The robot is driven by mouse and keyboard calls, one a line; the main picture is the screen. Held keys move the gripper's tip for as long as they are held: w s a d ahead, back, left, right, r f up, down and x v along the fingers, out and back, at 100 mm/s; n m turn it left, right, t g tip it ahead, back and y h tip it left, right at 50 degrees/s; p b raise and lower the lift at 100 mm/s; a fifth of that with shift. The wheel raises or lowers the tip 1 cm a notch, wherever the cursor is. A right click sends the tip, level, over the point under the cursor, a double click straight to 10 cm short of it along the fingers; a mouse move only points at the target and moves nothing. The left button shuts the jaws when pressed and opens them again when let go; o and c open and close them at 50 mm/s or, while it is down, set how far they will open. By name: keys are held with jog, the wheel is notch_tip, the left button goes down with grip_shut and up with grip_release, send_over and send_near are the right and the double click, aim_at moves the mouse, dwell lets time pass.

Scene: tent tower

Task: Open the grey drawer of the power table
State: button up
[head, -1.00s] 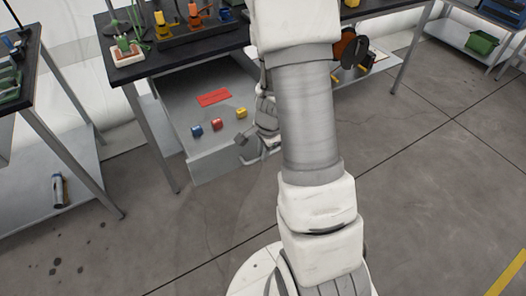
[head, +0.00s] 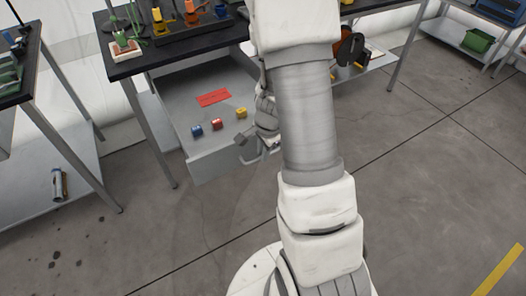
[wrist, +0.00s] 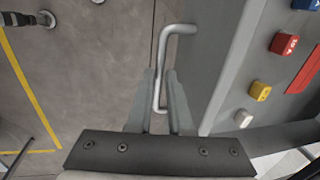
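The grey drawer (head: 222,160) of the black-topped power table (head: 130,64) stands well out from under the tabletop. Inside it lie a red label (head: 213,97) and small blue (head: 197,131), red (head: 217,124) and yellow (head: 241,113) blocks. In the wrist view, the drawer's light metal bar handle (wrist: 164,48) runs between the fingers of my gripper (wrist: 160,80), which look closed around it. The blocks and drawer front (wrist: 230,65) show to the right there. In the head view, my arm hides part of the drawer's right side.
A second table with a lower shelf (head: 52,185) stands at the left, with a cylindrical tool (head: 59,186) on that shelf. A shelf with a green bin (head: 478,40) is at the far right. The floor (head: 430,190) around my base is clear.

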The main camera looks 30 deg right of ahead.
jog(key=o, duration=0.3)
jog(key=shift+o, duration=0.2)
jog(key=s+r+p, duration=0.3)
jog(key=r+p, duration=0.4)
jog(key=r, duration=1)
jog(key=shift+s+r, duration=0.1)
jog(key=s+a+r+n+t+p, duration=0.1)
jog(key=s+a+r+n, duration=0.3)
jog(key=r, duration=0.3)
jog(key=s+a+r+n+t+p, duration=0.1)
jog(key=s+a+r+n, duration=0.3)
jog(key=r+n, duration=0.3)
jog(key=s+a+r+n+t+p, duration=0.1)
jog(key=s+a+r+n, duration=0.3)
jog(key=r+n, duration=0.2)
jog(key=shift+p+v, duration=0.4)
jog(key=shift+v, duration=0.85)
